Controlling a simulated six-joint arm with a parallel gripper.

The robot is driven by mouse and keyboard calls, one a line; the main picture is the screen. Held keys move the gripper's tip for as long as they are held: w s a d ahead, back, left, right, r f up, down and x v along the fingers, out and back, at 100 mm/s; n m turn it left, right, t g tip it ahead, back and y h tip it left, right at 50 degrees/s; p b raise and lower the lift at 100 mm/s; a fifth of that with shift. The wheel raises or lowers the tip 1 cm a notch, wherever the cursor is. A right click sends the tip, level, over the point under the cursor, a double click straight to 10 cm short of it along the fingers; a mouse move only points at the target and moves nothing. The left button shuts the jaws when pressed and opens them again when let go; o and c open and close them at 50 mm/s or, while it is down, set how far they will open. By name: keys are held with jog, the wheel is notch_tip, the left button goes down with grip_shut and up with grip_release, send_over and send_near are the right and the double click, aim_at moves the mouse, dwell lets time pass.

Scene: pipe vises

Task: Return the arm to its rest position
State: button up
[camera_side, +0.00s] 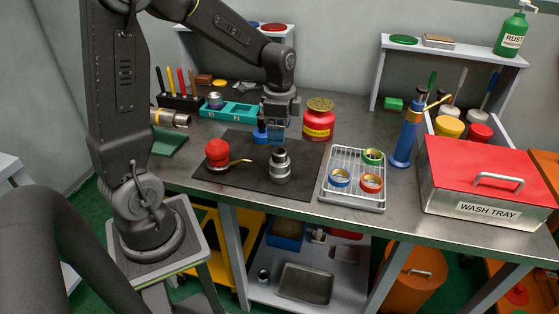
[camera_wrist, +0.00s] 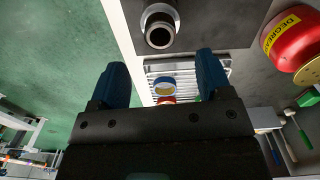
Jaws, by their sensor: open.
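My gripper (camera_side: 279,133) hangs over the back part of the dark mat (camera_side: 222,189), pointing down, with its blue fingers above and behind the metal fitting. In the wrist view my gripper (camera_wrist: 160,85) shows two blue fingers spread wide with nothing between them. A silver and dark metal fitting (camera_side: 280,167) stands upright on the mat; its round open end shows at the top of the wrist view (camera_wrist: 160,28). A red ball-shaped item with a brass lever (camera_side: 218,153) lies on the mat to the left.
A wire rack tray (camera_side: 353,201) holds blue, red and green rings right of the mat. A red degreaser can (camera_side: 319,120) stands close right of my gripper. A teal holder (camera_side: 228,112) is behind.

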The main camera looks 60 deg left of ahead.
jog(key=s+d+r+n+t, duration=0.5)
jog(key=s+d+r+n, duration=0.3)
jog(key=s+d, duration=0.5)
notch_tip(320, 180, up, 2)
jog(key=shift+s+r+t, duration=0.25)
jog(key=shift+s+t, duration=0.05)
jog(key=shift+s, duration=0.25)
